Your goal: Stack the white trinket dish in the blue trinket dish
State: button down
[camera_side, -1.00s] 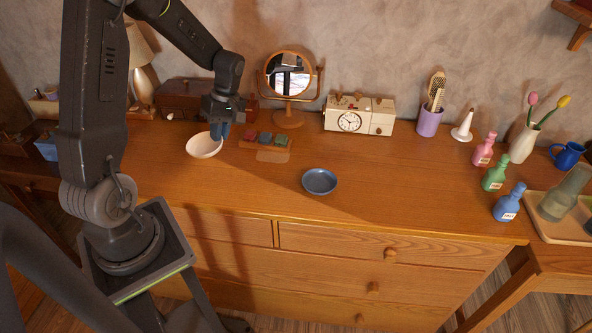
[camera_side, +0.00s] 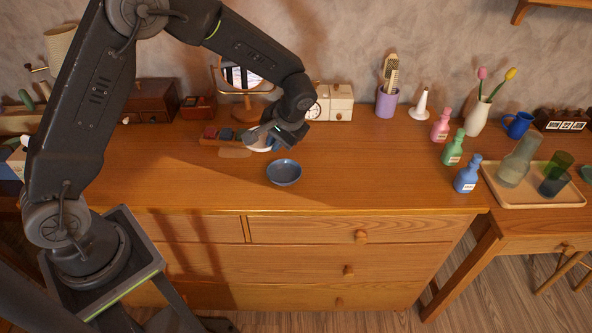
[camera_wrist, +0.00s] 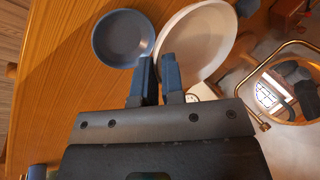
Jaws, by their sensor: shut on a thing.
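The white trinket dish (camera_side: 257,147) is held by its rim between the blue fingers of my gripper (camera_side: 270,142), and it appears raised above the dresser top. In the side view my gripper and wrist hide part of it. In the wrist view the white dish (camera_wrist: 203,45) is tilted to the right of my gripper (camera_wrist: 158,72). The blue trinket dish (camera_side: 284,173) sits upright and empty on the dresser, in front of and slightly right of my gripper. In the wrist view the blue dish (camera_wrist: 122,38) lies left of the white dish.
A white clock box (camera_side: 338,103) is behind to the right. Several bottles (camera_side: 453,147) stand farther right. The dresser top around the blue dish is clear.

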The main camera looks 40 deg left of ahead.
jog(key=d+f, duration=0.1)
jog(key=w+d+f, duration=0.1)
jog(key=d, duration=0.1)
jog(key=w+d+f, duration=0.1)
jog(key=d, duration=0.1)
jog(key=shift+w+d+f, duration=0.15)
jog(key=shift+d+f, duration=0.05)
jog(key=shift+f, duration=2.05)
jog(key=shift+f, duration=0.1)
jog(key=shift+f, duration=0.15)
jog(key=c, duration=1.2)
grip_release()
